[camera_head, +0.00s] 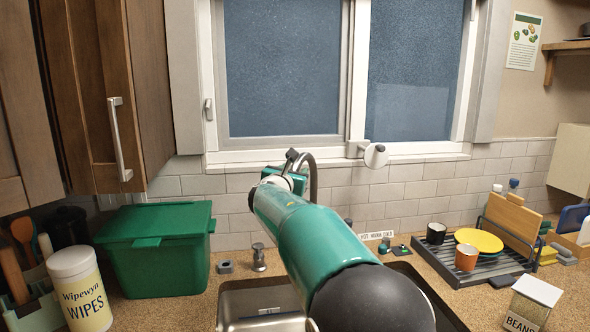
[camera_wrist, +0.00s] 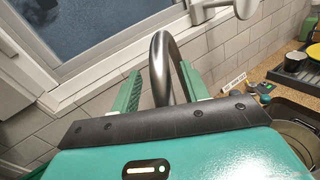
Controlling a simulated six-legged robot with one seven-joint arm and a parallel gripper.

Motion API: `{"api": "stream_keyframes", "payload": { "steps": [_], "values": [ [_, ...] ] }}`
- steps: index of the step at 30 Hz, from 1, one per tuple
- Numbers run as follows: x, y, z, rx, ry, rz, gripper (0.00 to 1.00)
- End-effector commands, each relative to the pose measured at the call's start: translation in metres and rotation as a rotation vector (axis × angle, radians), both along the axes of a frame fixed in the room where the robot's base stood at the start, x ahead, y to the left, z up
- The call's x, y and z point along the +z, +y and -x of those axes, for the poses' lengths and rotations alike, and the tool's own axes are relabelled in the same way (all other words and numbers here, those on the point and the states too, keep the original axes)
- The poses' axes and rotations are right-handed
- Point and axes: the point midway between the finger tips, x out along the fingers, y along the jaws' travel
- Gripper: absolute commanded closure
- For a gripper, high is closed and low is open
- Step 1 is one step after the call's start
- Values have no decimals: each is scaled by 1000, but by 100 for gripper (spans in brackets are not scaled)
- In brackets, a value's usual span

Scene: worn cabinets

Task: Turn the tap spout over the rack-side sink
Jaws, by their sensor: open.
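The tap spout (camera_head: 313,178) is a dark metal arch behind the sink, below the window. It shows large in the wrist view (camera_wrist: 160,62). My gripper (camera_wrist: 160,88) is open, with its green fingers on either side of the spout; I cannot tell whether either touches it. In the head view my gripper (camera_head: 290,172) is at the spout, mostly hidden by my arm. The rack-side sink (camera_head: 428,290) is the right basin, largely covered by my arm, and its edge shows in the wrist view (camera_wrist: 290,112). The left basin (camera_head: 250,303) is partly visible. The tap's base is hidden.
A green lidded bin (camera_head: 155,260) and a wipes tub (camera_head: 78,290) stand left. A metal dispenser (camera_head: 259,258) is behind the left basin. A dish rack (camera_head: 455,268) with mugs and a yellow plate (camera_head: 480,239) stands right, near a beans box (camera_head: 530,304).

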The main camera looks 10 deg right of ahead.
Motion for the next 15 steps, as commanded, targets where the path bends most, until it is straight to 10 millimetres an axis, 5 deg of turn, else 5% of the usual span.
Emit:
{"api": "stream_keyframes", "payload": {
  "steps": [6,15],
  "values": [
    [0,-11,-24,-2,-1,0,55],
    [1,-11,-27,0,-1,0,55]
  ]
}}
